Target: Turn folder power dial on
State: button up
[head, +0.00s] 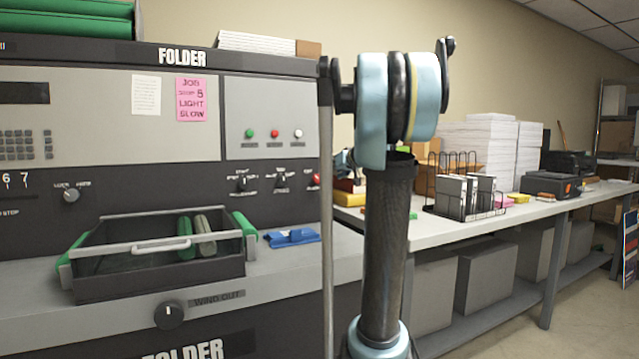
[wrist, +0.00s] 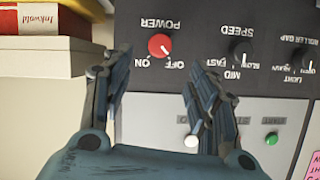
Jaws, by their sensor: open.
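The folder's power dial (wrist: 160,45) is a red knob under the upside-down word POWER in the wrist view. Its pale pointer mark slants to the lower right, toward the OFF label; ON is at its lower left. In the head view the red dial (head: 315,180) shows at the right end of the folder (head: 270,200) panel, beside my arm. My gripper (wrist: 148,76) is open and empty. Its two fingers stand apart in the wrist view, with the dial in line with the gap between them, and neither visibly touches it. The fingers are not clearly visible in the head view.
A speed dial (wrist: 240,50) and a roller gap dial (wrist: 305,55) sit along the same panel. A white button (wrist: 191,142) and a green button (wrist: 271,138) are close by. Boxes (wrist: 45,50) stand beside the panel at left in the wrist view.

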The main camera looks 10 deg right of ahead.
aim_at(319, 179)
jog(key=x, duration=1.1)
jog(key=shift+w+f, duration=0.15)
jog(key=shift+w, duration=0.1)
jog(key=c, duration=1.1)
